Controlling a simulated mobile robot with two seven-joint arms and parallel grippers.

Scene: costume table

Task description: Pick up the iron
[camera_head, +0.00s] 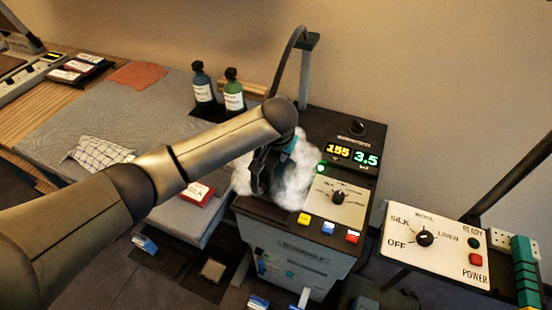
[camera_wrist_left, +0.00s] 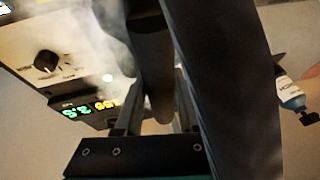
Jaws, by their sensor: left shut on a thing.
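My left arm reaches in from the left of the head view to the black-topped steam station (camera_head: 375,150). Its gripper (camera_head: 264,165) points down over the station's left part, inside a white cloud of steam (camera_head: 297,180). The jaws are shut on the iron, of which a dark, smooth part (camera_wrist_left: 152,60) shows between the fingers in the left wrist view. Steam, the wrist and the fingers hide most of the iron, so its soleplate and whether it touches the station cannot be made out. My right gripper is not in view.
A grey hose (camera_head: 283,60) rises on a post behind the station. Two bottles (camera_head: 234,92) stand at the back of the grey pressing board (camera_head: 95,120), which holds a checked cloth (camera_head: 98,153). A control panel (camera_head: 438,243) with a dial stands at right.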

